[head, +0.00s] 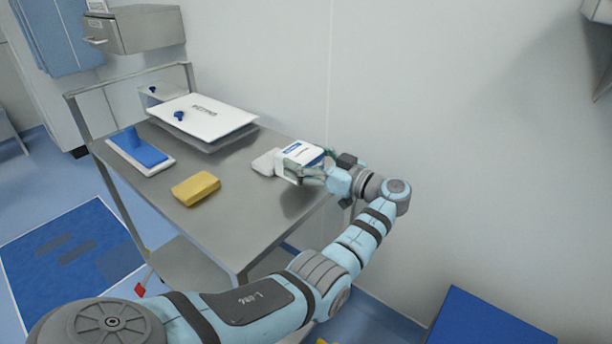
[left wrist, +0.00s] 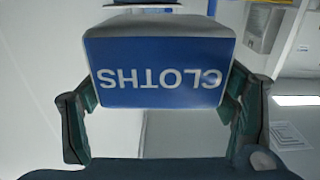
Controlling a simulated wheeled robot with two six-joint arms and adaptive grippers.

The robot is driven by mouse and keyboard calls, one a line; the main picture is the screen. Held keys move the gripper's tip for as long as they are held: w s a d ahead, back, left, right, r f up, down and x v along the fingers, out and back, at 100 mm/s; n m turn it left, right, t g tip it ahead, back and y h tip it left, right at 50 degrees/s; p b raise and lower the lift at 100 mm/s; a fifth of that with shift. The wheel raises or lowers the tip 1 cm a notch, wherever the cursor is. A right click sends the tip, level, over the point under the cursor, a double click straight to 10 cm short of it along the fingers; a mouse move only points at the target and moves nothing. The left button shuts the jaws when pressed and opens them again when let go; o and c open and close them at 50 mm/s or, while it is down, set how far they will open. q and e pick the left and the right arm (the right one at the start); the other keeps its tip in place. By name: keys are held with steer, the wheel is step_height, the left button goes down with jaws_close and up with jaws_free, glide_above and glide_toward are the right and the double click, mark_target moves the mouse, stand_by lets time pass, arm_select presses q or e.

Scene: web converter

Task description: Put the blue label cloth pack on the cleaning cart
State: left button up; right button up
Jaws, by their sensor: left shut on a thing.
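The blue label cloth pack (head: 297,160) is a white block with a blue label. In the left wrist view the pack (left wrist: 160,70) shows the word CLOTHS upside down, with a gripper finger at each side. My left gripper (head: 318,172) is shut on it, over the right end of the cleaning cart's steel top (head: 240,205). I cannot tell whether the pack touches the top. A white item (head: 265,162) lies on the cart just left of the pack, partly hidden behind it. My right gripper is not in view.
A yellow sponge (head: 195,188) lies near the cart's front edge. A blue-handled flat tool (head: 140,151) lies at the left. A white-lidded box (head: 205,122) stands at the back. A wall runs close behind the cart. Bare steel lies in front of the pack.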

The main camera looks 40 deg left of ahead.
arm_select(q)
step_height(320, 180, down, 3)
steer(key=shift+f+b, duration=0.2)
steer(key=shift+b, duration=0.3)
steer(key=o, duration=1.4)
steer(key=shift+d, duration=0.45)
steer(key=d, duration=0.6)
steer(key=shift+d+b, duration=0.3)
steer(key=shift+b, duration=0.15)
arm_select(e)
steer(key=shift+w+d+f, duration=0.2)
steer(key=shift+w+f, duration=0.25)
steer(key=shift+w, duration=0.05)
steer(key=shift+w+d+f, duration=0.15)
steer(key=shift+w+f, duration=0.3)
